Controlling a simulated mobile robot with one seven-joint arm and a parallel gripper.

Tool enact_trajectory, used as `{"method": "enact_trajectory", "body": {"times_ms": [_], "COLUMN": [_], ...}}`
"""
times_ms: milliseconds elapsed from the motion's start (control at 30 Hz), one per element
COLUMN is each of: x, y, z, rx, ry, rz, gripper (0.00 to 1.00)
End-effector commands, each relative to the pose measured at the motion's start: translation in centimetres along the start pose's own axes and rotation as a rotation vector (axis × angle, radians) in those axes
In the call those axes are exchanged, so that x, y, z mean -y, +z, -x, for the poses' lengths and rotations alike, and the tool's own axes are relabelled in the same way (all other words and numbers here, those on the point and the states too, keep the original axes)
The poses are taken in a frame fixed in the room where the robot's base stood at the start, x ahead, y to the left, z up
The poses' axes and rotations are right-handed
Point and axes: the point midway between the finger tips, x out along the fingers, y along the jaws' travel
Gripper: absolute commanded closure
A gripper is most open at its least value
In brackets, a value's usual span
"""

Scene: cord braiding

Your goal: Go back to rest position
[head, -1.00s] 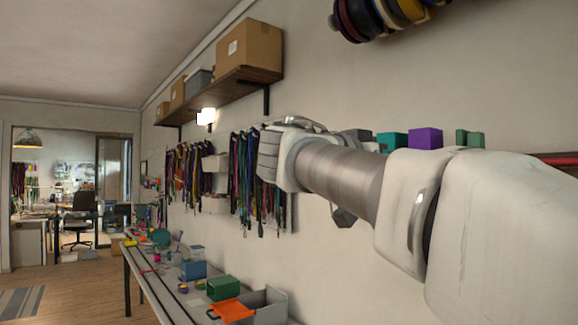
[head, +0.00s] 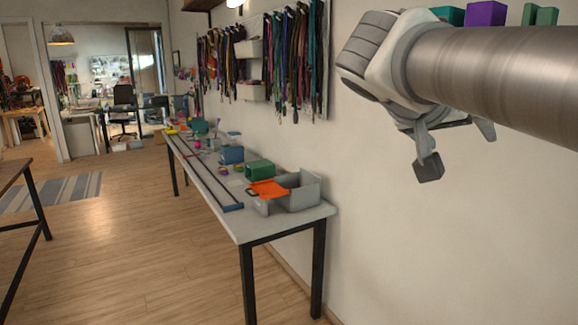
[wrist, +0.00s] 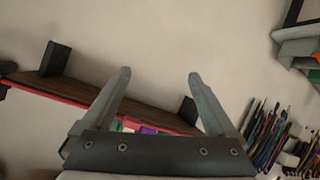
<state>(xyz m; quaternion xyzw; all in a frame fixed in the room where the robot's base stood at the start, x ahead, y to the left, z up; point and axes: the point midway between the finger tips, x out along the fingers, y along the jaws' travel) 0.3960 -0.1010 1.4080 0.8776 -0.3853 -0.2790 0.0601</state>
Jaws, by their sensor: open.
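My gripper (wrist: 159,78) is open in the wrist view, its two grey fingers apart with nothing between them. Beyond the fingers is a dark wooden shelf with a red edge (wrist: 50,90) on the wall. In the head view my arm reaches in from the right, and my gripper (head: 452,150) hangs near the wall, partly hidden by the wrist. It is apart from the table and touches nothing that I can see.
A long grey table (head: 225,218) stands along the wall with a grey bin (head: 301,192), an orange piece (head: 268,189) and a green box (head: 259,168). Colourful cords (head: 290,60) hang on the wall.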

Motion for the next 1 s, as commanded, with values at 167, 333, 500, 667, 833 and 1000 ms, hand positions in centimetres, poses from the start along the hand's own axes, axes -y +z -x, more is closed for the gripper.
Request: {"method": "enact_trajectory", "body": {"times_ms": [167,333,500,667,833,1000], "x": [0.7,2.0,3.5,4.6,5.1,5.1], "y": [9.3,17.6,24.4,28.1,29.4,29.4], "z": [-0.1,1.1,2.8,4.1,4.6,4.7], "rx": [0.193,0.330,0.408,0.434,0.438,0.438], "ry": [-0.176,-0.380,-0.577,-0.700,-0.748,-0.751], "rz": [0.152,0.250,0.295,0.302,0.302,0.304], "gripper": [0.07,0.07,0.07,0.07,0.07,0.07]}}
